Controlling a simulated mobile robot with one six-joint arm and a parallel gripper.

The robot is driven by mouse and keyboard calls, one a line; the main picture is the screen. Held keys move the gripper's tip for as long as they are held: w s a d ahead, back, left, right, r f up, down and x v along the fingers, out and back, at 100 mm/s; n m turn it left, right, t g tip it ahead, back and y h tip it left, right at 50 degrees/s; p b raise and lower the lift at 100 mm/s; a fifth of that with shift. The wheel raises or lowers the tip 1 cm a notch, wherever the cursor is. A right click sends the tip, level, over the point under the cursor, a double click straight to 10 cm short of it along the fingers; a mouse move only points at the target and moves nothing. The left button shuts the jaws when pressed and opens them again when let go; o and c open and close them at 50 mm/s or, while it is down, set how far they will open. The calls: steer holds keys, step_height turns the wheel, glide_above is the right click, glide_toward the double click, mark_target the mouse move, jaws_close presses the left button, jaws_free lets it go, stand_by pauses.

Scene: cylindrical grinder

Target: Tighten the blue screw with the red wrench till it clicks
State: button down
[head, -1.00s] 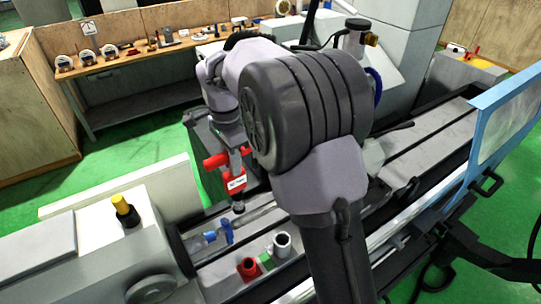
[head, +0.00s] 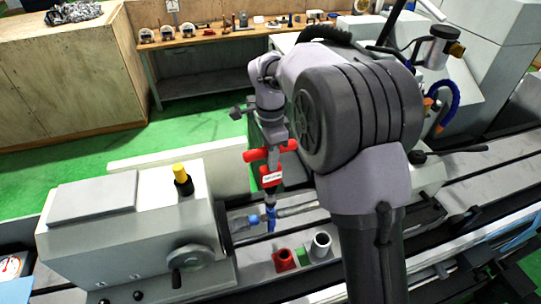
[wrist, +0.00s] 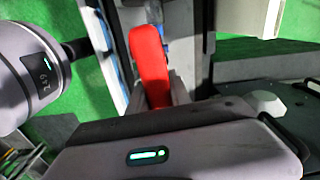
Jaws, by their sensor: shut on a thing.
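My gripper (head: 273,142) is shut on the red wrench (head: 271,179), which hangs below it in the head view. The wrench has a red crossbar, a white label and a dark lower end pointing down. The blue screw (head: 271,219) is directly below the wrench, beside the headstock of the grinder. The wrench's lower end is at or just above the screw's top; I cannot tell whether they are engaged. In the wrist view the wrench (wrist: 150,62) shows as a rounded red bar.
A red cup (head: 284,260), a green block (head: 303,257) and a grey cup (head: 321,244) stand close to the screw's right. The headstock (head: 120,240) with its handwheel (head: 194,257) is at left. A workbench (head: 220,36) with tools is behind.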

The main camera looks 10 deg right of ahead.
steer(key=shift+f+b, duration=0.3)
steer(key=shift+f, duration=0.6)
steer(key=shift+f+b, duration=1.5)
steer(key=shift+f, duration=0.25)
